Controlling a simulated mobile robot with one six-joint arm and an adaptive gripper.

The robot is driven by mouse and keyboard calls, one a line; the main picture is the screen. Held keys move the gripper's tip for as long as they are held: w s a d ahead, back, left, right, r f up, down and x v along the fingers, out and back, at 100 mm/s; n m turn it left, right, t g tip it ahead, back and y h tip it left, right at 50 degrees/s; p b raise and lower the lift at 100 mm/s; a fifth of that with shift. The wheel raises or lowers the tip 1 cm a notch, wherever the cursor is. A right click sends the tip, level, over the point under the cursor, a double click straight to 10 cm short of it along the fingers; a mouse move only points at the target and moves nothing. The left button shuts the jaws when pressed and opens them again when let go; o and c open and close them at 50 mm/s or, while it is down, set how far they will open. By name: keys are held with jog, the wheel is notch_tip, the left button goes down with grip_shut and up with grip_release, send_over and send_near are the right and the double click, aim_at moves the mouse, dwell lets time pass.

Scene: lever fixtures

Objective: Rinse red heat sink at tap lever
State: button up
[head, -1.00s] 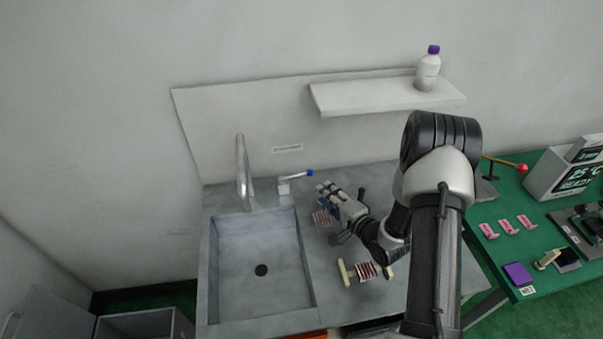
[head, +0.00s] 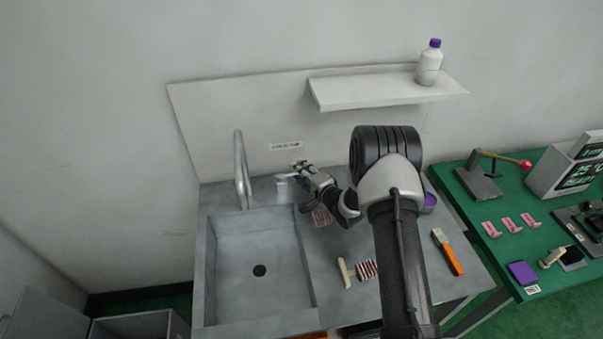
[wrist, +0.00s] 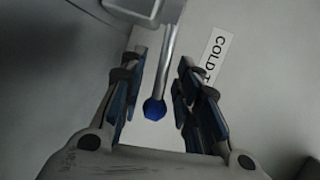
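The tap lever (head: 282,187) stands on a small pale base right of the tap (head: 242,170), mostly hidden by my gripper (head: 300,170) in the head view. In the wrist view its rod and blue knob (wrist: 155,108) lie between the two fingers of my gripper (wrist: 163,62), which is open with visible gaps on both sides. A pinkish-red finned block (head: 321,216) lies on the counter right of the sink (head: 258,300), below my gripper. A darker red-and-white finned block (head: 367,269) lies nearer, beside a cream bar (head: 346,272). I cannot tell which is the heat sink named.
A shelf (head: 385,90) with a purple-capped bottle (head: 429,64) hangs above the counter. A label (head: 286,146) is on the wall behind the lever. An orange-handled tool (head: 449,254) lies at right. A green table (head: 500,260) with other fixtures stands further right.

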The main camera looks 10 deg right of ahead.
jog(key=shift+c, duration=0.5)
grip_shut()
